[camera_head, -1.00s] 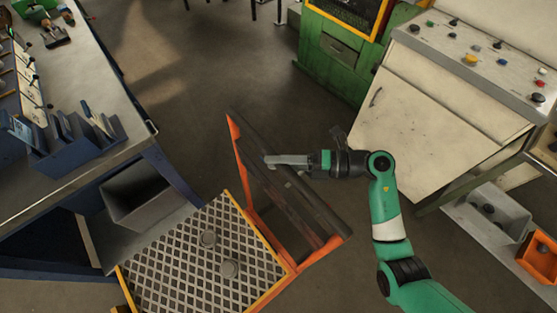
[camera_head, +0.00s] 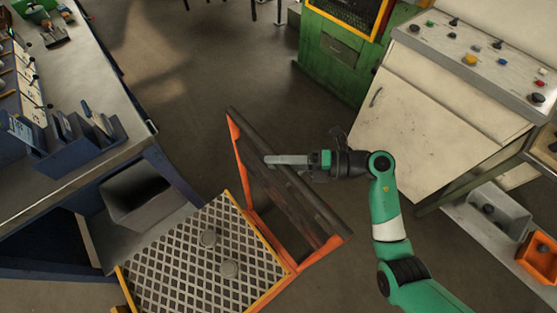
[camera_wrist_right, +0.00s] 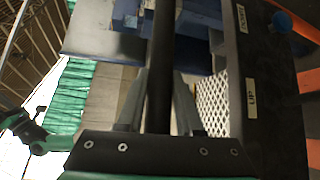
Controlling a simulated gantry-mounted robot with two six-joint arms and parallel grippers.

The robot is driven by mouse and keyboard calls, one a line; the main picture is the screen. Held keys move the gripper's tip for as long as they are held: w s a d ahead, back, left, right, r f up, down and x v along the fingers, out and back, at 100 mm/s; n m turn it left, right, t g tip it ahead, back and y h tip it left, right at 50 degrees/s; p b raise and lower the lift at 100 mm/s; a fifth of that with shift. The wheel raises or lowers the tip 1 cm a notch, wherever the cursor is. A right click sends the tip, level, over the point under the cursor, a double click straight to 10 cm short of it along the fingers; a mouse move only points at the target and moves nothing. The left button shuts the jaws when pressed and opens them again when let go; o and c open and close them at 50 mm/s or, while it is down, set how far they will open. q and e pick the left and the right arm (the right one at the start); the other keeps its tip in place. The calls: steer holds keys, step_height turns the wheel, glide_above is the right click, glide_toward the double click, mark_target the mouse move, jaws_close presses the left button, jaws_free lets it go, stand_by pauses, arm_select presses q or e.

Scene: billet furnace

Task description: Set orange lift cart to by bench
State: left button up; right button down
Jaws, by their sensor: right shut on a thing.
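The orange lift cart has a grated platform (camera_head: 180,265) with a yellow edge and an orange upright frame with a dark push handle (camera_head: 312,203). Two round grey pieces sit on the platform. My right gripper (camera_head: 272,160) is at the upper part of the handle. In the right wrist view its fingers (camera_wrist_right: 158,105) stand on both sides of the dark handle bar (camera_wrist_right: 160,60), shut on it. The bench (camera_head: 120,110), grey-topped with blue legs, is at the left, close beside the platform. My left gripper is not in view.
A grey bin (camera_head: 135,200) sits under the bench edge. A green machine (camera_head: 335,60) stands at the back. A pale control cabinet (camera_head: 430,115) and an orange bin (camera_head: 537,258) are at the right. Floor behind the handle is clear.

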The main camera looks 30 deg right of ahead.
stand_by(0.3)
steer(key=shift+s+a+r+p, duration=0.15)
steer(key=shift+a+p, duration=0.3)
steer(key=shift+p, duration=0.2)
steer(key=s+a+p, duration=0.3)
steer(key=a+p, duration=0.3)
steer(key=a, duration=0.7)
steer(key=s+a+p, duration=0.3)
steer(key=a+p, duration=0.2)
steer(key=a, duration=0.9)
steer(key=shift+a+r+p, duration=0.15)
steer(key=shift+a+p, duration=0.1)
steer(key=shift+p, duration=0.1)
steer(key=c, duration=0.6)
jaws_free()
steer(key=shift+d, duration=0.1)
steer(key=shift+c, duration=0.2)
steer(key=shift+o, duration=0.3)
steer(key=shift+s+f, duration=0.1)
steer(key=shift+f, duration=0.1)
